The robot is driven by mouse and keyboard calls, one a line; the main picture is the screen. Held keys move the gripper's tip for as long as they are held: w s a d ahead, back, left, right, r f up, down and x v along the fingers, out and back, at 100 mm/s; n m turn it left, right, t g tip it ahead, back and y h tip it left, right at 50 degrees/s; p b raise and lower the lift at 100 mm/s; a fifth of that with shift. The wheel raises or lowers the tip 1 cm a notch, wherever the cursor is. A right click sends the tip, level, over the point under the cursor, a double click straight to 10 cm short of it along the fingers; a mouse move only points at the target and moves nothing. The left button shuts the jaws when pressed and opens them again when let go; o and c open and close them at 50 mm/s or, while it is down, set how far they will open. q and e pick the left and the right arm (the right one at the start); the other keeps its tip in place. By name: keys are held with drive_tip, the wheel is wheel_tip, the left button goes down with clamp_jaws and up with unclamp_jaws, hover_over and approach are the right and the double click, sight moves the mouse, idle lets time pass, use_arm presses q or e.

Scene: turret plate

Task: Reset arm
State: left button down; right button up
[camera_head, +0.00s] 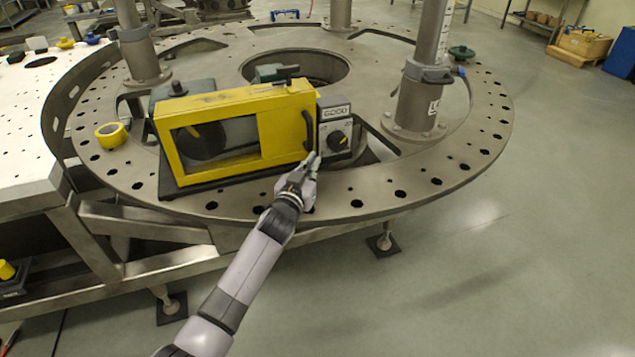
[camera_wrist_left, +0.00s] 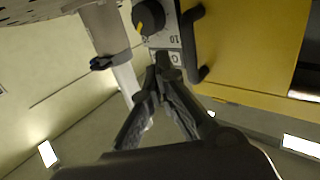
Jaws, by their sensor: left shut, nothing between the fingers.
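My left arm comes in from the lower left in the head view. Its gripper (camera_head: 314,158) is at the right end of a yellow machine (camera_head: 233,129), by the machine's black handle and control panel. The left wrist view shows the gripper's fingers (camera_wrist_left: 161,62) with their tips together and nothing between them. The tips are close to the panel with its dark dial (camera_wrist_left: 148,17) and to the black handle (camera_wrist_left: 196,45); I cannot tell whether they touch. The dial also shows in the head view (camera_head: 337,138). My right gripper is in neither view.
The machine stands on a round metal turret plate (camera_head: 440,175) with many holes along its rim. A grey post (camera_head: 421,95) rises to the right of the machine. A yellow tape roll (camera_head: 111,135) lies to the left. Open floor (camera_head: 480,260) is at the right.

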use_arm(q)
drive_tip(key=shift+s, duration=3.6)
drive_tip(key=s+a+f+n+g+y, duration=0.3)
drive_tip(key=s+a+f+g+y, duration=0.2)
drive_tip(key=s+a+f, duration=0.9)
drive_tip(key=s+a+f+g+y, duration=0.1)
drive_tip(key=s+a+g, duration=0.35)
drive_tip(key=s, duration=0.85)
drive_tip(key=s+a+f+g+y, duration=0.1)
drive_tip(key=s+a+g, duration=0.35)
drive_tip(key=s, duration=0.95)
wheel_tip(320, 180, down, 25)
drive_tip(key=s+a, duration=0.1)
drive_tip(key=a, duration=0.1)
drive_tip(key=s+a+f+g, duration=0.1)
drive_tip(key=s+a+f, duration=0.1)
drive_tip(key=s+f, duration=1.4)
drive_tip(key=shift+s+a+f+m, duration=0.3)
drive_tip(key=shift+s+f, duration=0.1)
drive_tip(key=shift+s, duration=0.05)
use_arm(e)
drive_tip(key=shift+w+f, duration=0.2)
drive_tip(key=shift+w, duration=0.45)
